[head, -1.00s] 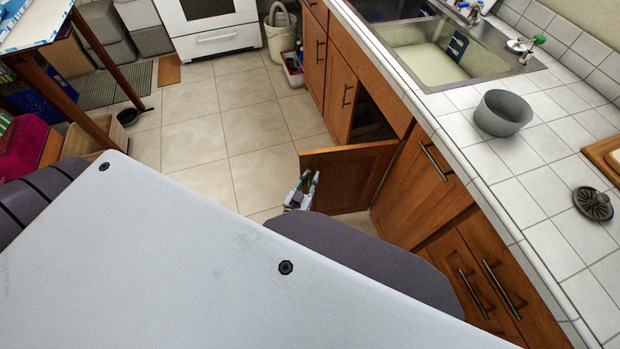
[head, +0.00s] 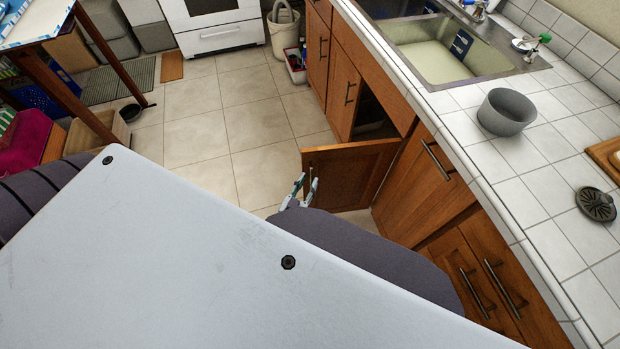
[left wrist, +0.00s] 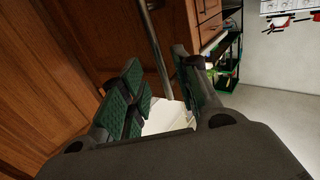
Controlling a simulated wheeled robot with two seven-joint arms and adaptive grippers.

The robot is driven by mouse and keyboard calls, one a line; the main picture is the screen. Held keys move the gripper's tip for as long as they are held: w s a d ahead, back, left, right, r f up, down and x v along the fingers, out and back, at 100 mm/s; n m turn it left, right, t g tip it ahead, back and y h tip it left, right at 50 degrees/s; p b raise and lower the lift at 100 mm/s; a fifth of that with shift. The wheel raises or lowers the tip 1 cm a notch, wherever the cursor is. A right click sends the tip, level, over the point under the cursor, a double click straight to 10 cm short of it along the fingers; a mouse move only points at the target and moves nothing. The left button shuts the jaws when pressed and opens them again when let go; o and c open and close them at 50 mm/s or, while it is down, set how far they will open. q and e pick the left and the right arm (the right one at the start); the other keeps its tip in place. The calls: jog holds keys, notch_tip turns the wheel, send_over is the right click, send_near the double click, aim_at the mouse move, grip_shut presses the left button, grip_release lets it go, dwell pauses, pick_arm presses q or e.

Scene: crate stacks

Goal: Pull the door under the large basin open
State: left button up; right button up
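The wooden door (head: 345,177) under the large basin (head: 455,60) stands swung out at a wide angle from the cabinet, with a dark opening (head: 372,118) behind it. My left gripper (head: 306,186) is beside the door's free edge, near its handle. In the left wrist view my left gripper (left wrist: 160,90) has its green-padded fingers apart with nothing clamped. A metal bar handle (left wrist: 154,45) shows beyond and between the fingertips, apparently not gripped. My forearm hides the door's lower part in the head view. My right gripper is not in view.
The tiled counter carries a grey pot (head: 507,111) and a dark lid (head: 596,204). Other cabinet doors (head: 342,95) flank the opening. A white bucket (head: 284,32) and a white stove (head: 213,22) stand at the back. The tiled floor (head: 235,115) left of the door is clear.

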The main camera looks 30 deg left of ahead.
pick_arm(q)
jog(key=s, duration=0.8)
jog(key=shift+d, duration=0.2)
dwell(0.5)
jog(key=s+f+m+g+h+p, duration=0.15)
jog(key=s+f+g, duration=0.25)
jog(key=f, duration=0.8)
jog(key=s+f+g+h+p, duration=0.15)
jog(key=s+f+g, duration=0.35)
jog(key=f, duration=0.6)
jog(key=s+a+f+g+y+p, duration=0.1)
jog(key=s+a+f+g, duration=0.2)
jog(key=s+a+f, duration=0.2)
jog(key=s+a+f+m+g+y+p, duration=0.1)
jog(key=s+a+f+g, duration=0.3)
jog(key=s, duration=0.8)
jog(key=shift+a+f+g+y+p, duration=0.3)
jog(key=shift+a+f+y+p, duration=0.15)
jog(key=shift+a+y+p, duration=0.25)
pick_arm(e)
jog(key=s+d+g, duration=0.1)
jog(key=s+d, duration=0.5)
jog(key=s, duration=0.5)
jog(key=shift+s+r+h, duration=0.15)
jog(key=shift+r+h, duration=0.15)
pick_arm(q)
jog(key=shift+m, duration=0.25)
